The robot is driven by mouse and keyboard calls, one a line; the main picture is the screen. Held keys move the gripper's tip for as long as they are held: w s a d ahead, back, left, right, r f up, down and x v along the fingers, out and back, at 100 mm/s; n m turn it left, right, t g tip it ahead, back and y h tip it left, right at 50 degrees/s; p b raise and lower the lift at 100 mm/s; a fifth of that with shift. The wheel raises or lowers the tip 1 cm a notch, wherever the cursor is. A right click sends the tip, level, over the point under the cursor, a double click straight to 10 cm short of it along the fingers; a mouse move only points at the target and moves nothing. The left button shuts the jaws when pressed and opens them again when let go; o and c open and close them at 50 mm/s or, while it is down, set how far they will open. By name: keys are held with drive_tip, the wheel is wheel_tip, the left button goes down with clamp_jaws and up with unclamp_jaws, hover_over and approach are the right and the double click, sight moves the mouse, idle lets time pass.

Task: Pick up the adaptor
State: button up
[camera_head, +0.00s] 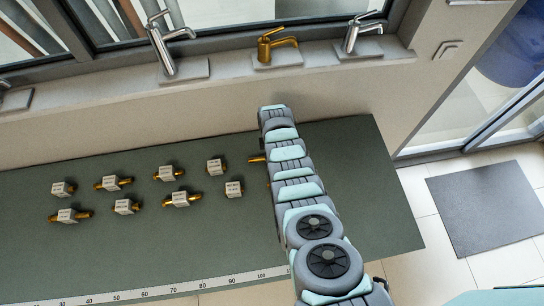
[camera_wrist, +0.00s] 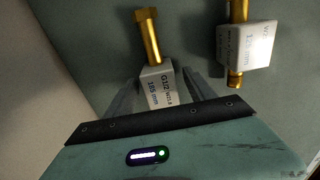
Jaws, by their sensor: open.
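Several brass adaptors with white label blocks stand out on the dark green table (camera_head: 350,170) in the head view, one of them an adaptor (camera_head: 112,183) at the left. In the wrist view, an adaptor with a brass threaded stem and a white block (camera_wrist: 158,84) marked "G1/2" and "185 mm" lies between the fingers of my gripper (camera_wrist: 158,80). The fingers are open, one on either side of the block; whether they touch it I cannot tell. A second adaptor (camera_wrist: 247,45) lies to the right. In the head view my arm hides the gripper; a brass end (camera_head: 257,159) shows beside it.
A white measuring strip (camera_head: 160,291) runs along the table's front edge. Taps, including a brass one (camera_head: 277,45), stand on the sill behind. The table is clear right of my arm. A grey floor mat (camera_head: 487,205) lies at the right.

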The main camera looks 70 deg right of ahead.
clamp_jaws()
idle(0.7)
